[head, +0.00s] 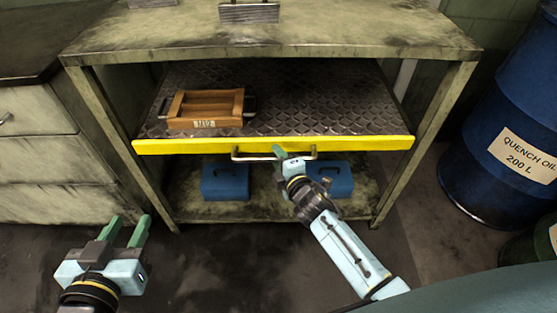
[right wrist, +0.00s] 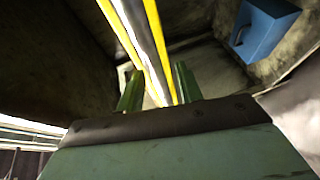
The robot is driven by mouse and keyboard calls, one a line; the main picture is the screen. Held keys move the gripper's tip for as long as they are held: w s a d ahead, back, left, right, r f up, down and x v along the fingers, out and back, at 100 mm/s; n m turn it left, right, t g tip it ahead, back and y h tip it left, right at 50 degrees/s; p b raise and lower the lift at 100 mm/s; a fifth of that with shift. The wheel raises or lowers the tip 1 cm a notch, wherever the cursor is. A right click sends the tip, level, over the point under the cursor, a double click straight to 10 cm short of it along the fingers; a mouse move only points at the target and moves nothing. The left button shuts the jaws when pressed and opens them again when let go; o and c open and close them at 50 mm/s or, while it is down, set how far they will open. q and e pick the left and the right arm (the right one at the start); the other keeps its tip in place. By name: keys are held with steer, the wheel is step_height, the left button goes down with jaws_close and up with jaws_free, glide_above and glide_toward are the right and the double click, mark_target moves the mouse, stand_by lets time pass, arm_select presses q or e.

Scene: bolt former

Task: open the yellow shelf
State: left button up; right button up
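The yellow shelf is a dark diamond-plate board with a yellow front edge (head: 190,146), and that edge crosses in front of the bench legs. A metal bar handle (head: 245,156) is fixed along the middle of the edge. My right gripper (head: 280,152) is at the handle. In the right wrist view its fingers (right wrist: 157,88) stand apart on either side of a pale bar (right wrist: 146,40) with yellow beside it; I cannot tell whether they touch it. My left gripper (head: 128,231) is open and empty, low at the left, away from the shelf.
A wooden box marked M12 (head: 205,124) sits on the shelf's left part. Two blue boxes (head: 225,181) (head: 331,178) stand on the lower level. A blue oil drum (head: 500,120) stands at the right, drawers (head: 35,155) at the left. The bench top (head: 330,30) is above.

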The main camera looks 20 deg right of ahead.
steer(key=shift+w, duration=0.15)
jaws_close()
steer(key=shift+a, duration=0.1)
stand_by(0.3)
